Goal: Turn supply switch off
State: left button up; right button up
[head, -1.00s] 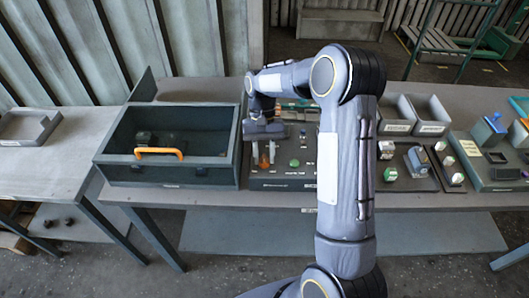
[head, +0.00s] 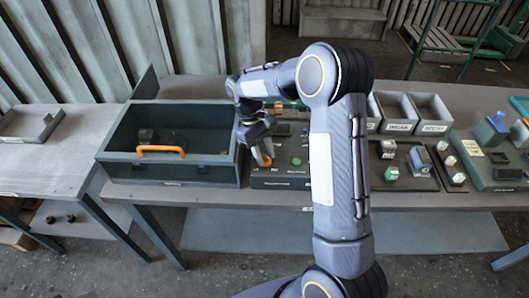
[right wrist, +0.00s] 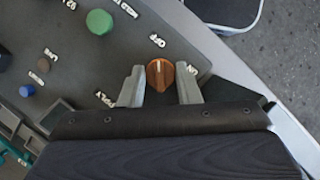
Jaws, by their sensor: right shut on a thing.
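The supply switch is an orange-brown rotary knob (right wrist: 160,74) on the dark control panel (right wrist: 75,55). A pale mark on the knob points up in the right wrist view, roughly toward a label that seems to read OFF. My right gripper (right wrist: 160,88) has one finger on each side of the knob and is shut on it. In the head view my right gripper (head: 262,158) is tilted over the left part of the panel, and only a bit of orange shows there. My left gripper is not in view.
A green button (right wrist: 99,22), a brown button and a blue button sit on the same panel. A dark open-topped box (head: 170,172) with an orange handle (head: 160,149) stands just left of the panel. Grey bins (head: 430,112) and small parts are to the right.

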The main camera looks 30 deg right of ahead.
dwell(0.5)
jog(key=o, duration=1)
jog(key=shift+c, duration=0.2)
jog(key=b+v, duration=0.1)
jog(key=v, duration=0.6)
jog(key=shift+w+r, duration=0.2)
jog(key=shift+r, duration=0.2)
